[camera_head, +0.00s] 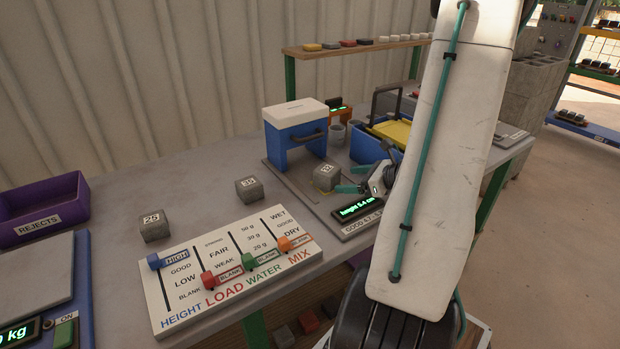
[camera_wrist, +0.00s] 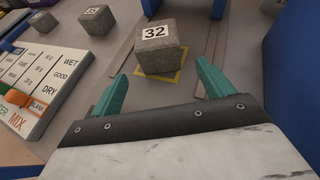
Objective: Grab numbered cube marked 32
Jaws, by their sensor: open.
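The grey cube marked 32 (camera_wrist: 159,50) stands on a yellow-outlined square, label up, in the wrist view. In the head view the cube (camera_head: 326,177) is in front of the blue and white press (camera_head: 297,135). My gripper (camera_wrist: 166,82) is open, with its teal fingers apart on the near side of the cube. The cube lies just beyond the fingertips, roughly centred between them. In the head view my gripper (camera_head: 354,180) is just right of the cube, partly hidden by my arm.
A cube marked 35 (camera_head: 249,189) and one marked 25 (camera_head: 155,226) stand to the left. The slider board (camera_head: 225,275) lies in front. A height display (camera_head: 358,208) is close to my gripper. A blue case (camera_head: 366,149) stands behind; a purple rejects bin (camera_head: 40,211) is far left.

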